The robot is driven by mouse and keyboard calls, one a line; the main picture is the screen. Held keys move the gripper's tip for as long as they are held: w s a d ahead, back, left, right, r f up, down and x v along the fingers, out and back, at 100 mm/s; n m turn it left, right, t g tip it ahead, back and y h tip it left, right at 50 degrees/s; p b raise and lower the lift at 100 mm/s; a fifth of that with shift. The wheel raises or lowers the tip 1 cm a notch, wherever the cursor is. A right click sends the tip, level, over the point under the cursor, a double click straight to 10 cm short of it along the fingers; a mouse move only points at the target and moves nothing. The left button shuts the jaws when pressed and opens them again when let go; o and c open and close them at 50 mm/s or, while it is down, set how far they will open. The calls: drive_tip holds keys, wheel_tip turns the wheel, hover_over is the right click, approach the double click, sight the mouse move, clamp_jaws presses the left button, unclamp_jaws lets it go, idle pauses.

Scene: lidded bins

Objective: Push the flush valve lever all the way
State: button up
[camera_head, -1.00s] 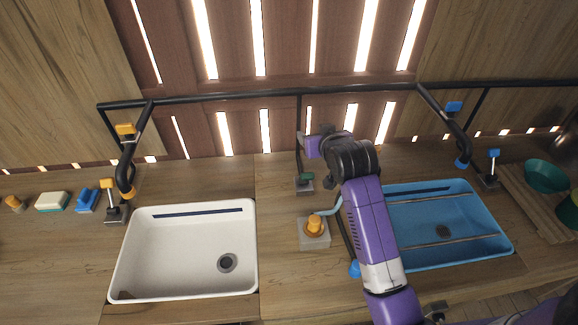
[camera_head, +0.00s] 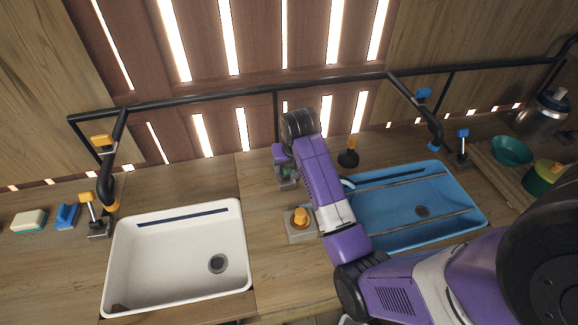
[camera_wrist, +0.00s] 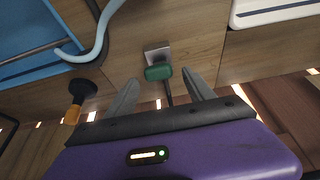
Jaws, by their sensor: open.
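A green lever (camera_wrist: 158,72) on a small grey metal mount (camera_wrist: 157,52) is in the middle of the wrist view, with a thin dark pipe beside it. I take it to be the flush valve lever. In the head view the mount (camera_head: 288,183) shows at the foot of a dark vertical pipe, partly behind my arm. My gripper (camera_wrist: 160,77) is open and empty. Its two grey fingers point toward the lever and appear on either side of it in the wrist view; I cannot tell whether they touch it. In the head view the fingertips are mostly hidden.
A white sink (camera_head: 180,255) lies left and a blue sink (camera_head: 405,215) right. An orange knob on a grey block (camera_head: 300,217) stands in front. A black plunger with orange handle (camera_head: 349,158) is right of my arm. A black rail (camera_head: 230,98) runs along the wall.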

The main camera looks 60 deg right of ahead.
drive_tip(key=shift+x, duration=1.15)
clamp_jaws()
drive_tip(key=shift+w+d+r, duration=0.1)
drive_tip(key=shift+d+r, duration=0.05)
